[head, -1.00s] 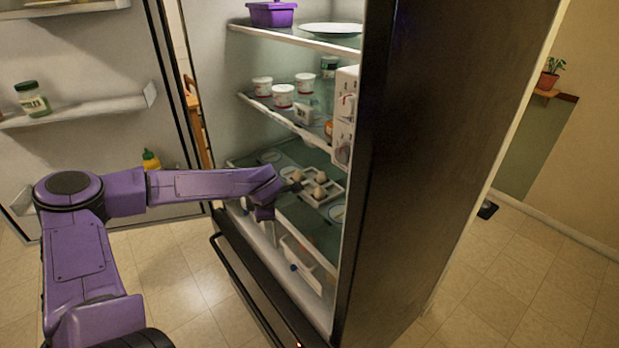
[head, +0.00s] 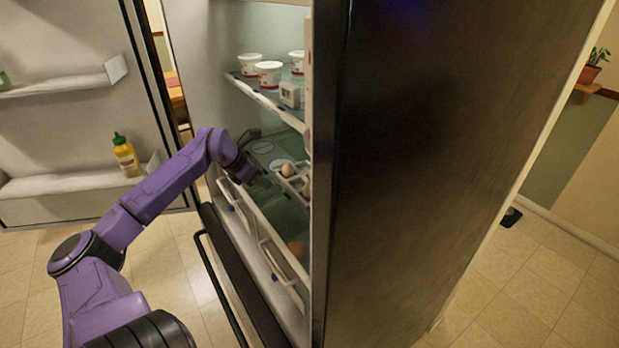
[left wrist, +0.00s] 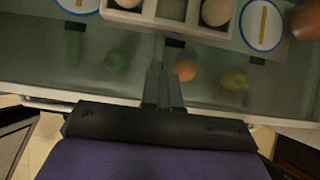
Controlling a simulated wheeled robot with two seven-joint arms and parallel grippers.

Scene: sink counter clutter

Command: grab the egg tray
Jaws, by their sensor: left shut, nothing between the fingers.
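The egg tray (head: 291,183) is a pale open holder with eggs in it, on the lower glass shelf of the open fridge. In the head view the fridge's side wall cuts off part of it. In the left wrist view the tray (left wrist: 172,20) lies at the top edge, partly out of frame, with an egg (left wrist: 217,11) in a right compartment and an empty compartment in the middle. My left gripper (left wrist: 164,68) is shut and empty. Its fingers point toward the tray and end short of it in the picture. My right gripper is not in view.
Tubs (head: 268,72) stand on the shelf above. Round stickers (left wrist: 263,24) flank the tray on the glass. Fruit, including an orange one (left wrist: 185,69), shows below the glass. The fridge side (head: 420,170) is a tall barrier at the right. A yellow bottle (head: 126,156) stands in the open door.

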